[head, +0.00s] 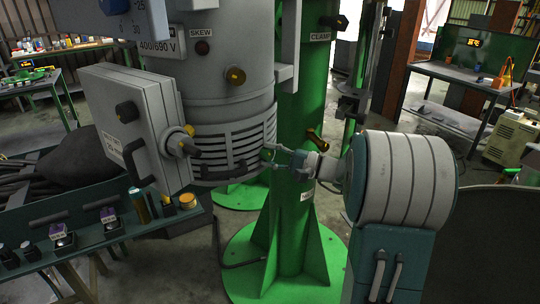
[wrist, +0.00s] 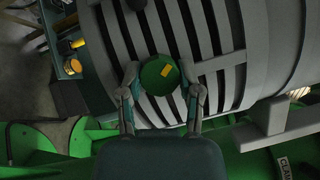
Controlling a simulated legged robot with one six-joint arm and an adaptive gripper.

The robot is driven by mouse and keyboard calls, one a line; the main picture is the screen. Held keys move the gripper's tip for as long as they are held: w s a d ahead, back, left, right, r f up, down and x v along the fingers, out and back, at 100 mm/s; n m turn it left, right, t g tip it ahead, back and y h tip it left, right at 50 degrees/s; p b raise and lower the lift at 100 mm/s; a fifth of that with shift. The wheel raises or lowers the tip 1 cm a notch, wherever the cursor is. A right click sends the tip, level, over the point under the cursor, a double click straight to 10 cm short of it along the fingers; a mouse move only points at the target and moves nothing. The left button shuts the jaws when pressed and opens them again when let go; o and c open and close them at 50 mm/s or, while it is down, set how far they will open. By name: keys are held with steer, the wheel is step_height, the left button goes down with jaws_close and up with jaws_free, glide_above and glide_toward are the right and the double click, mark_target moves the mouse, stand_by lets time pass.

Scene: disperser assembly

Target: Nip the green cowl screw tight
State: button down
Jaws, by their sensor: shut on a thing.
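The green cowl screw (wrist: 158,78) is a round green knob with a yellow mark on its face, set against the slatted grey cowl (wrist: 212,22). My gripper (wrist: 161,92) has one finger on each side of the screw and is shut on it. In the head view, my gripper (head: 268,156) reaches from the right to the lower right side of the cowl (head: 222,152). The screw is small there and mostly hidden by the fingers.
The green column (head: 300,110) stands behind my gripper on a ribbed base plate (head: 245,262). A grey control box (head: 118,118) with knobs juts out on the left of the machine. A green bench (head: 95,238) with small parts is at lower left.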

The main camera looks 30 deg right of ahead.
steer(key=shift+c, duration=1.3)
jaws_free()
steer(key=shift+d, duration=0.1)
steer(key=v, duration=1.2)
steer(key=shift+f, duration=0.1)
